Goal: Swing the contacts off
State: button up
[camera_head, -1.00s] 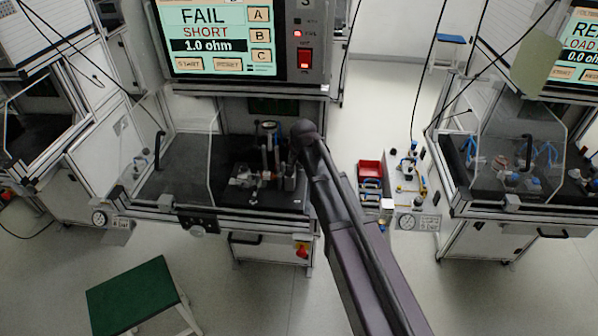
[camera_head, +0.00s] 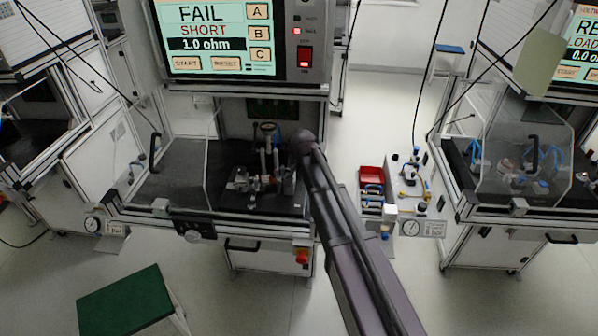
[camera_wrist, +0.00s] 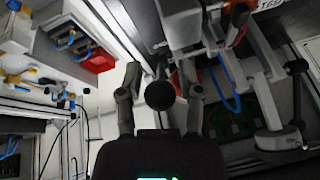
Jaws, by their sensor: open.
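The test fixture (camera_head: 240,182) stands on the dark bed of the middle station, with upright metal posts and a small clamp block. In the head view my arm reaches in from the lower right and its end is beside the posts on their right; the fingers are hidden there. In the wrist view my gripper (camera_wrist: 160,72) is open, its two fingers apart. A black ball knob (camera_wrist: 160,96) appears between the fingers, with no visible contact. Grey fixture parts (camera_wrist: 185,22) and a blue hose (camera_wrist: 228,90) lie beyond. I cannot tell which parts are the contacts.
The tester screen (camera_head: 208,40) above the bed reads FAIL, SHORT, 1.0 ohm. A clear guard with a black handle (camera_head: 154,150) is at the bed's left. A red bin (camera_head: 371,176) and small fittings stand to the right. A green stool (camera_head: 125,300) is in front.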

grip_shut()
jog(key=shift+w, duration=0.1)
jog(key=shift+a, duration=0.25)
dwell(0.3)
